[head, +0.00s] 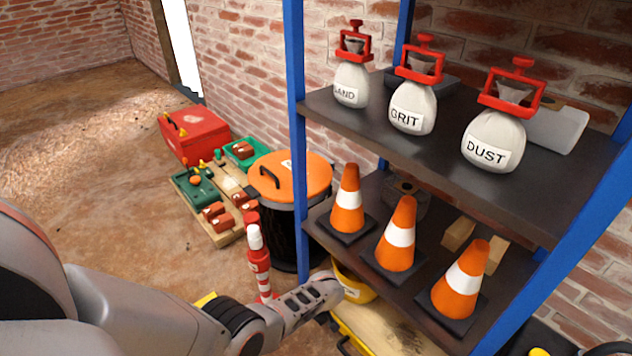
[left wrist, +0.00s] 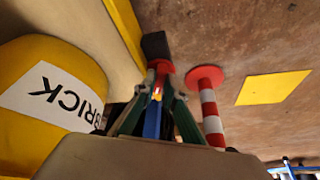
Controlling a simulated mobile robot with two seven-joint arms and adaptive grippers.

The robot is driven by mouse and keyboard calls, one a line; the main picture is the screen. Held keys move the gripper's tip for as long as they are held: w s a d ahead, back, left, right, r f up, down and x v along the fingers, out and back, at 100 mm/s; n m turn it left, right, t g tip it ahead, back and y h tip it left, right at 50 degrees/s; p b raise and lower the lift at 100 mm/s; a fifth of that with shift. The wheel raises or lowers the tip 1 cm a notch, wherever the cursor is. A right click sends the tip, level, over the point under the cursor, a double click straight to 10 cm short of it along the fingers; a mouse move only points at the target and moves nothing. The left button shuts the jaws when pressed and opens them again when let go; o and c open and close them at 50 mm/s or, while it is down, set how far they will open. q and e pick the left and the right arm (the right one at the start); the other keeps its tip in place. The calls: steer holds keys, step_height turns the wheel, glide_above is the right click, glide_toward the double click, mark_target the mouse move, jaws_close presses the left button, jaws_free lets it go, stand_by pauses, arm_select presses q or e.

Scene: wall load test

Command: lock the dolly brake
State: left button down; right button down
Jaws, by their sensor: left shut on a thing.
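The dolly (head: 400,335) is a tan deck with yellow edging, low at the shelf's foot. In the left wrist view its deck (left wrist: 95,22) and yellow edge run along the upper left. A yellow tub labelled BRICK (left wrist: 75,115) stands on it; its yellow side also shows in the head view (head: 355,290). My left gripper (head: 335,285) is beside the dolly. In the left wrist view my left gripper (left wrist: 158,98) is shut on a small red-topped part at the dolly's edge, probably the brake lever (left wrist: 161,67). A black block (left wrist: 156,45) lies just beyond it. My right gripper is out of view.
A red-and-white post (head: 259,260) stands close to my left arm, also beside the gripper in the wrist view (left wrist: 209,105). A yellow floor square (left wrist: 273,88) lies beyond. The blue-framed shelf (head: 297,150) holds sacks and cones. An orange-lidded bin (head: 290,178) stands behind the post.

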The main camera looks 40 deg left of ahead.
arm_select(q)
steer(key=shift+d+f+n+g+b, duration=0.1)
steer(key=shift+d+n+g+b, duration=0.1)
steer(key=shift+n, duration=0.35)
steer(key=shift+d+f+n+g+b, duration=0.1)
steer(key=shift+n+g, duration=0.1)
steer(key=shift+n, duration=0.35)
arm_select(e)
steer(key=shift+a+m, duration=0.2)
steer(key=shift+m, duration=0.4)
arm_select(q)
steer(key=shift+r, duration=0.1)
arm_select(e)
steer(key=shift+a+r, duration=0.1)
arm_select(q)
steer(key=c, duration=2.1)
jaws_free()
steer(key=shift+w, duration=0.1)
steer(key=shift+a, duration=0.1)
steer(key=shift+a, duration=0.1)
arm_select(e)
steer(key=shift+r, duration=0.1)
